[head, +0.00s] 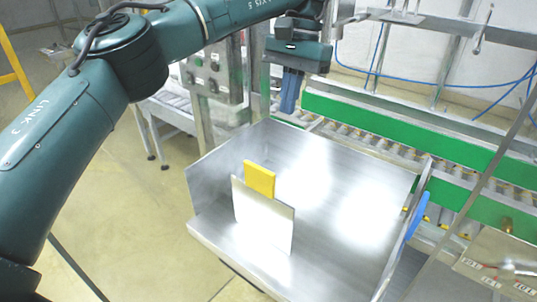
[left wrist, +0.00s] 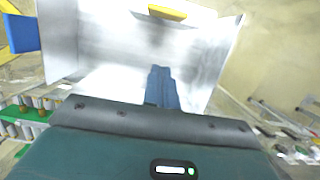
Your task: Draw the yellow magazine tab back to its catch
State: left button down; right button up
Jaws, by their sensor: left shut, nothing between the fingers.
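The yellow magazine tab (head: 260,180) stands on the top edge of an upright pale plate (head: 262,222) inside a shiny metal magazine tray (head: 340,165). In the left wrist view, the tab (left wrist: 167,12) shows at the top edge. My left gripper (head: 288,108) has blue fingers pointing down, shut and empty, above the tray's far side. It is apart from the tab, which lies lower and nearer the camera. The fingers (left wrist: 162,88) also show in the left wrist view. A blue part (head: 417,215) sits at the tray's right wall; I cannot tell whether it is the catch. My right gripper is not visible.
A roller conveyor with green side rails (head: 400,128) runs behind the tray. A grey control box (head: 213,70) stands behind it at the left. Blue hoses (head: 440,83) hang at the back right. The tray floor right of the plate is clear.

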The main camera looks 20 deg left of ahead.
pick_arm(q)
jog(key=s+a+f+p, duration=0.2)
jog(key=s+f, duration=0.4)
jog(key=f, duration=0.3)
jog(key=shift+f, duration=0.4)
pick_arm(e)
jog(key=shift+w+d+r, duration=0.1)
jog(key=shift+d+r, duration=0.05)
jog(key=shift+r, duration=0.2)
pick_arm(q)
jog(key=shift+a, duration=0.1)
